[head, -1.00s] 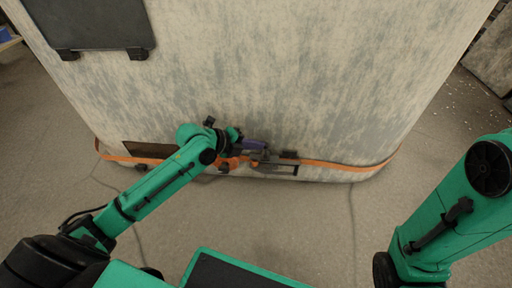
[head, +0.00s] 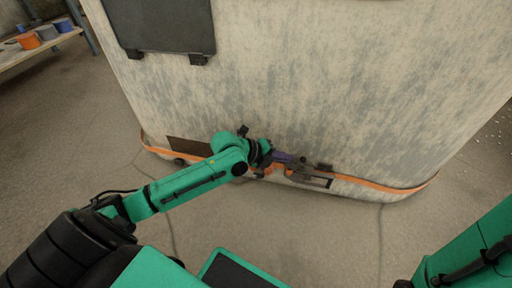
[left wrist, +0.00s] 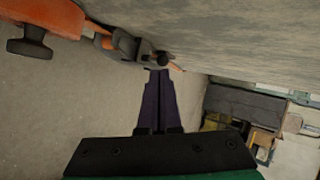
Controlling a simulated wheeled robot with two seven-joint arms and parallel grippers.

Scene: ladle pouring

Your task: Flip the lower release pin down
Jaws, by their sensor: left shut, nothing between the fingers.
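The large pale, worn vessel (head: 330,90) has an orange band (head: 372,185) around its lower edge. A dark latch mechanism (head: 312,178) sits on this band; I cannot tell for sure which part is the lower release pin. My left gripper (head: 287,158) is at the left end of the mechanism, its purple fingers closed and empty. In the left wrist view the closed fingers (left wrist: 158,76) point at a dark metal part (left wrist: 126,45) with a round black knob (left wrist: 162,58) close beyond the tips. Contact cannot be told. My right gripper is out of view.
A dark T-shaped handle (left wrist: 30,42) sticks out of the orange part in the left wrist view. A dark panel (head: 160,25) is on the vessel higher up. A shelf (head: 40,52) with coloured pots stands far left. The floor before the vessel is mostly clear.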

